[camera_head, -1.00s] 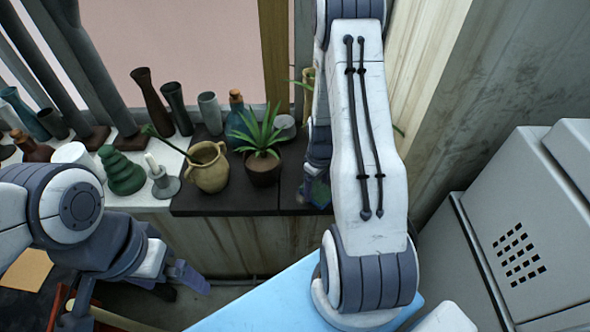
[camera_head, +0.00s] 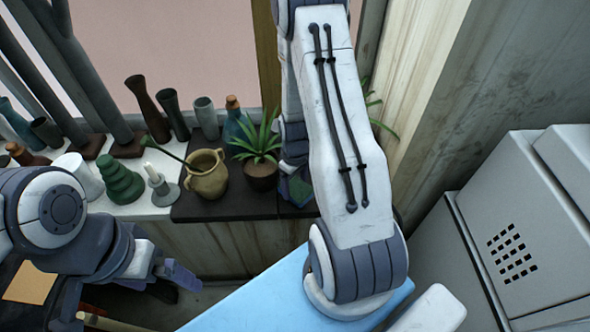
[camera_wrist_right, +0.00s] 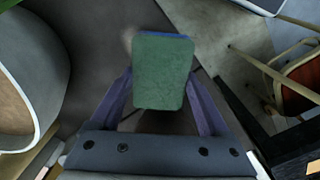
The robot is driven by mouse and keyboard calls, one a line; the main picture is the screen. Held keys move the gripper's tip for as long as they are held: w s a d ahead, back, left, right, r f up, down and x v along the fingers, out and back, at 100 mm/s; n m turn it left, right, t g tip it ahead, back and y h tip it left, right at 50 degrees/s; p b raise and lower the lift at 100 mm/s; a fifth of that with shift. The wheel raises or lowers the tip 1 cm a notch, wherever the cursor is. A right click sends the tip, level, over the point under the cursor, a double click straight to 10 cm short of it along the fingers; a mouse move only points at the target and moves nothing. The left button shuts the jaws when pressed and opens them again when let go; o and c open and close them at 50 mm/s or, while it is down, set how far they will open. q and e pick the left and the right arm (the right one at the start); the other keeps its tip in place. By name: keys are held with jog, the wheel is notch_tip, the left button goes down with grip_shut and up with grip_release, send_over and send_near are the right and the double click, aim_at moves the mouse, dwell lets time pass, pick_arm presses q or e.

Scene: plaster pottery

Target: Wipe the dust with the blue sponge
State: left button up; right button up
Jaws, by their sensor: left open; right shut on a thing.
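The sponge (camera_wrist_right: 163,72) shows a green face with a blue edge at its far end in the right wrist view. My right gripper (camera_wrist_right: 163,100) is shut on it, one finger on each side. In the head view, my right gripper (camera_head: 293,160) holds the sponge (camera_head: 298,190) low over the dark slab, just right of the potted plant; my arm partly hides it. Whether it touches the slab I cannot tell. A faint pale smudge lies beside the sponge in the right wrist view; dust is not clearly visible. My left gripper (camera_head: 182,284) is open and empty at lower left.
The potted plant (camera_head: 260,172) and a tan jug (camera_head: 207,182) stand on the dark slab (camera_head: 225,208). Several vases and a green stacked piece (camera_head: 120,182) stand to the left. A grey cabinet (camera_head: 510,230) is at right, a light-blue surface (camera_head: 255,303) in front.

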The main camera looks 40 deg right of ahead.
aim_at(295, 187)
jog(key=shift+r+p, duration=1.6)
jog(key=shift+r, duration=0.65)
